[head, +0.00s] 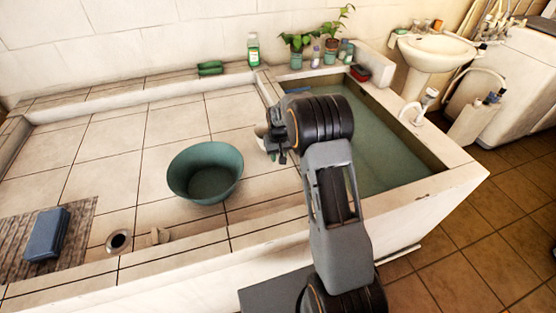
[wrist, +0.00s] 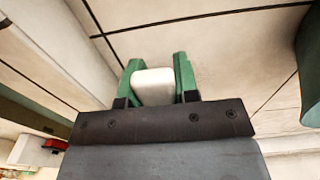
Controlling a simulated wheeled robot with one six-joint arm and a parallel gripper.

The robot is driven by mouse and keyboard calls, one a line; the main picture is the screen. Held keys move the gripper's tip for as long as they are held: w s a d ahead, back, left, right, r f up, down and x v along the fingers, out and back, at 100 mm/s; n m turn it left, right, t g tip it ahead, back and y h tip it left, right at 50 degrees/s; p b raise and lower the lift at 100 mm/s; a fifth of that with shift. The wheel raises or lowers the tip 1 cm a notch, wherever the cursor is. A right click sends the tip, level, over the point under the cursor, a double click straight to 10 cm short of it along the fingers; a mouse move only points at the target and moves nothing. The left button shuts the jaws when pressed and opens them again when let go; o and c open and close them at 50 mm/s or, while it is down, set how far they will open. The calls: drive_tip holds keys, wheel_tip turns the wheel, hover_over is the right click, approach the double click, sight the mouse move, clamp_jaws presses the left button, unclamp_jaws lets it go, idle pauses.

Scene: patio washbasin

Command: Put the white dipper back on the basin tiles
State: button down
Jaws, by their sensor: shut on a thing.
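The white dipper (wrist: 153,88) is between the two green fingers of my gripper (wrist: 155,72) in the wrist view. The fingers are shut on it, and only a pale block-like part shows. In the head view, a bit of the dipper (head: 261,131) shows to the left of my gripper (head: 274,153), with the rest hidden behind my arm. The gripper is over the right side of the basin tiles (head: 135,130), near the low wall of the water tank. I cannot tell whether the dipper touches the tiles.
A green bowl (head: 205,173) stands on the tiles left of my gripper. A water tank (head: 385,150) lies to the right. Bottles and potted plants (head: 297,45) line the back ledge. A blue block (head: 46,234) sits on a mat at front left. The back-left tiles are clear.

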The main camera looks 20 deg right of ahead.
drive_tip(key=shift+f, duration=1.3)
drive_tip(key=shift+f, duration=0.1)
drive_tip(key=shift+f, duration=0.15)
drive_tip(key=c, duration=0.9)
unclamp_jaws()
drive_tip(key=shift+o, duration=0.2)
